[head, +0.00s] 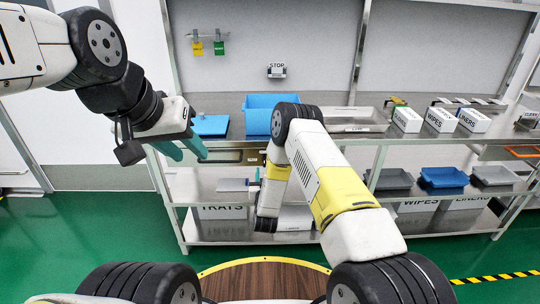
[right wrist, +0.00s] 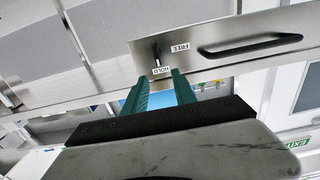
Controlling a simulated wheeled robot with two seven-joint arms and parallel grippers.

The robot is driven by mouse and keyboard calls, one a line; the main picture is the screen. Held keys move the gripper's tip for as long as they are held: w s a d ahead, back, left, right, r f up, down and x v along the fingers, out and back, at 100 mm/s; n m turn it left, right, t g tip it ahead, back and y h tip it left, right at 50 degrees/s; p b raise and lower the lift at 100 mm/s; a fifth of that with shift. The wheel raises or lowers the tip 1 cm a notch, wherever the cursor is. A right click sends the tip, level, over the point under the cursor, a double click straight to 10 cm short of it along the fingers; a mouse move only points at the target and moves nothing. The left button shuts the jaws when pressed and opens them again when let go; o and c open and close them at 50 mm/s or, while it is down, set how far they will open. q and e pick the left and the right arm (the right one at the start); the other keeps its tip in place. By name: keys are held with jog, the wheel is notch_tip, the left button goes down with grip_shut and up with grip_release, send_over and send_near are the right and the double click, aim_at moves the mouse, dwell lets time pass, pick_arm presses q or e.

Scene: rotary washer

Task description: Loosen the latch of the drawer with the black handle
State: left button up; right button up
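The drawer (right wrist: 225,38) with the black handle (right wrist: 250,45) fills the upper part of the right wrist view. Its small dark latch (right wrist: 156,51) stands beside a HOLD label (right wrist: 162,70) and a FREE label (right wrist: 180,47). My right gripper (right wrist: 160,76) is open, its teal fingers apart and pointing at the latch area; nothing shows between them but the HOLD label and background. I cannot tell whether a finger touches the drawer front. My right arm hides this gripper in the head view. My left gripper (head: 190,156) is open and empty in front of the bench's left end.
A blue bin (head: 258,115) and a blue tray (head: 210,125) stand on the bench top. An orange-handled drawer (head: 523,152) is at the far right. Shallow trays (head: 443,177) sit on the shelf below.

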aim_at(264, 161)
jog(key=w, duration=0.7)
jog(key=shift+w+d+f, duration=0.1)
jog(key=shift+w+f, duration=0.1)
jog(key=shift+w, duration=0.05)
grip_shut()
